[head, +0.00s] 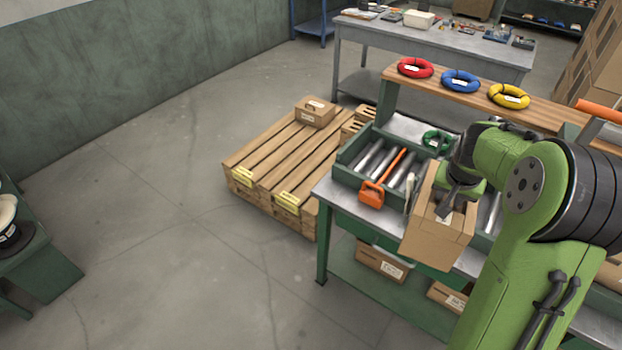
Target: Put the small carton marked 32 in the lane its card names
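A brown carton (432,240) is at my gripper (445,210), tilted and overlapping the front edge of the workbench. My gripper appears shut on its upper part, near a white label; the fingertips are small and partly hidden. I cannot read a number on this carton. Another small carton (315,114) with a label sits at the far end of a wooden pallet (262,150). Two yellow cards, a left one (243,175) and a right one (287,201), are on the pallet's near end. Their writing is too small to read.
The workbench (335,195) carries a green roller tray (347,172) with an orange tool (372,193). Red (416,67), blue (460,80) and yellow (509,96) coils lie on a wooden shelf. Cartons (382,262) sit below the bench. Floor left of the pallet is clear.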

